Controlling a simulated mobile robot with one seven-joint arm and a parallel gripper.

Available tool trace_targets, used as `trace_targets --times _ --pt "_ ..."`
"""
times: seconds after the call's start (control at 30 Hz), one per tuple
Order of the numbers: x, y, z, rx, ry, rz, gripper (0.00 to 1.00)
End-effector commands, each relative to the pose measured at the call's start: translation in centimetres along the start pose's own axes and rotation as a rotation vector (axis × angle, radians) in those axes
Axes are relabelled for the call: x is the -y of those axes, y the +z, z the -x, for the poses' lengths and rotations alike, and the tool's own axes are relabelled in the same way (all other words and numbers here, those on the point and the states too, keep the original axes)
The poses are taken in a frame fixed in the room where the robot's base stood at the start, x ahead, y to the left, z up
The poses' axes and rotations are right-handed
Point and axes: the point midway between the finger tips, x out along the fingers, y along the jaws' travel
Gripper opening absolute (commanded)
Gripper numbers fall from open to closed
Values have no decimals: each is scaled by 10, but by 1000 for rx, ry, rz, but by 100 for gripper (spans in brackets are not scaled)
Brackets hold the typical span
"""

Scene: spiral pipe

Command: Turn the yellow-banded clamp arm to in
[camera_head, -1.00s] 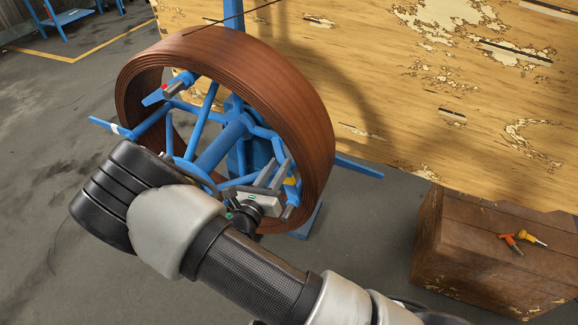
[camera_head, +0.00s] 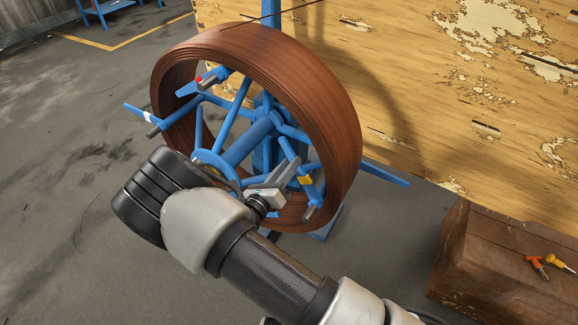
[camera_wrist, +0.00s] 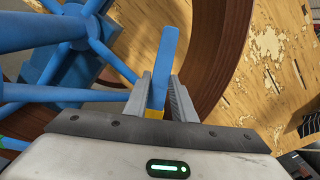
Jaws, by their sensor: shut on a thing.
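The yellow-banded clamp arm (camera_head: 306,180) is a blue bar with a yellow band at the lower right of the blue spider frame (camera_head: 262,125). In the wrist view, the blue arm (camera_wrist: 163,62) stands between my two fingers, with its yellow band (camera_wrist: 154,113) low between them. My gripper (camera_head: 285,176) is shut on this arm; its fingers also show in the wrist view (camera_wrist: 160,95). Other clamp arms are a red-banded one (camera_head: 200,82) at the upper left and a white-banded one (camera_head: 146,117) at the left. My wrist hides part of the lower frame.
A brown coiled pipe ring (camera_head: 335,110) surrounds the frame. A worn wooden panel (camera_head: 410,80) stands behind it. A wooden crate (camera_head: 500,265) at the lower right carries an orange and a yellow screwdriver (camera_head: 545,263). The grey floor (camera_head: 70,190) at the left is open.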

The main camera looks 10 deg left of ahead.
Motion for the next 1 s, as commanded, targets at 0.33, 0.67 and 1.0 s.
trace_targets --times 0.33,0.67,1.0 --pt "-2 0 1 0 6 3 42" --pt "-2 1 18 1 7 2 42" --pt "-2 2 98 2 11 2 42"
